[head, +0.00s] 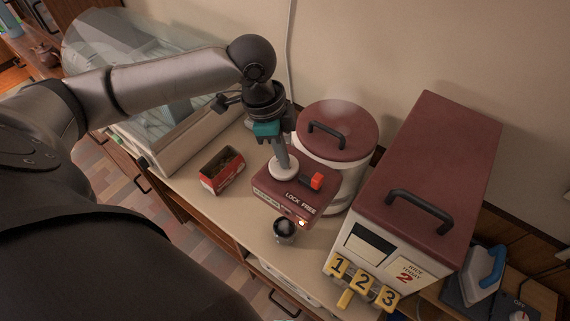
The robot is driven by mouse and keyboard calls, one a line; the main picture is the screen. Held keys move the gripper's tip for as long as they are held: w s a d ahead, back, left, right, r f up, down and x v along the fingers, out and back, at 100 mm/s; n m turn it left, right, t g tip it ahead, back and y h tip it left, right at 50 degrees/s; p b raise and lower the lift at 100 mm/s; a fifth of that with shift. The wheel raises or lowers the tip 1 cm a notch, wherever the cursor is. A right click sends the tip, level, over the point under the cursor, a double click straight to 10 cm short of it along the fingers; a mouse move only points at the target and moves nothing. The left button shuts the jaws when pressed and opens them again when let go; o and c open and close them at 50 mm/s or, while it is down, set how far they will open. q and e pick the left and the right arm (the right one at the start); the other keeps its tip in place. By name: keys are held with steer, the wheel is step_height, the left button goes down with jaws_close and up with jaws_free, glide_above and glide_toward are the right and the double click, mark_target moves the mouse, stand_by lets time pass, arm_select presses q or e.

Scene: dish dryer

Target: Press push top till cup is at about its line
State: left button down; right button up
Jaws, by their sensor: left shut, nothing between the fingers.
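The dispenser (265,188) has a maroon top marked "LOCK FREE", a small red-orange lever, and a round pale push top (284,172). A small cup (286,236) stands on the counter below the dispenser's front; its inside looks dark, and I cannot make out its line or its level. My left gripper (282,160) points down with its fingers shut and empty. Its tips are at the push top and appear to touch it; whether it is pressed down I cannot tell. My right gripper is not in view.
A maroon-lidded white canister (337,138) stands close behind the dispenser. A rice dispenser (428,180) with keys 1, 2, 3 stands to the right. A small red box (222,171) is at the left, before the clear-covered dish dryer (150,70). Some counter is bare around the cup.

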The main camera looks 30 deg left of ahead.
arm_select(q)
steer(key=shift+s+f, duration=0.1)
steer(key=shift+f, duration=0.25)
stand_by(0.3)
steer(key=shift+r, duration=0.1)
steer(key=shift+r+p, duration=1.6)
steer(key=shift+p, duration=0.9)
steer(key=shift+f, duration=0.15)
steer(key=shift+f, duration=1.15)
steer(key=shift+r, duration=0.1)
steer(key=shift+r+p, duration=1.15)
steer(key=shift+p, duration=0.15)
